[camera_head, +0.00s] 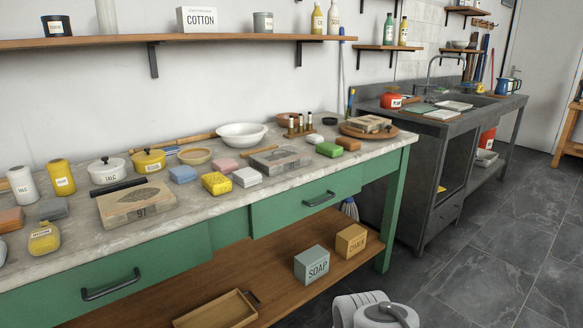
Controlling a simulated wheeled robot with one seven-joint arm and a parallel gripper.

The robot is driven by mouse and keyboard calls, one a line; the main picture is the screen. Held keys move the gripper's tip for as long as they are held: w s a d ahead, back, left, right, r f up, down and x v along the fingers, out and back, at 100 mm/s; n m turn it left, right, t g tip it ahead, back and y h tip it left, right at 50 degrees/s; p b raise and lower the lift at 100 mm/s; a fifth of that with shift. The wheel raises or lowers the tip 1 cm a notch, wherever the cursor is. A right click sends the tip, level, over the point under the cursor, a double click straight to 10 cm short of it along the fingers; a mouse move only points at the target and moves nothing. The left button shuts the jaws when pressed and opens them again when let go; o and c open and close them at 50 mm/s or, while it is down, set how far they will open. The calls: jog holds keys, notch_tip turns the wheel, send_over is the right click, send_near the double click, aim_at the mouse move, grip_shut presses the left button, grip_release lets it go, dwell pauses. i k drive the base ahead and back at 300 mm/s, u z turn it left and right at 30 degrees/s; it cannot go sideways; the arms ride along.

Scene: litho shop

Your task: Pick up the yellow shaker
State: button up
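The yellow shaker (61,180) stands upright on the marble top of the green workbench, at the left toward the wall. It is a squat cylinder with a pale label, too small to read. A white shaker (22,187) labelled TALC stands just left of it, and a white lidded pot (106,172) is to its right. My gripper is not in view. A white and grey part of my arm shows at the bottom right, far from the shaker.
A yellow lidded pot (148,161), a yellow flask-like container (44,239), a wooden box (135,203) and several coloured blocks crowd the bench (190,224). A shelf (200,41) runs above. Open floor (490,260) lies at the right.

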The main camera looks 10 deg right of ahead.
aim_at(58, 169)
jog(key=u, duration=1.35)
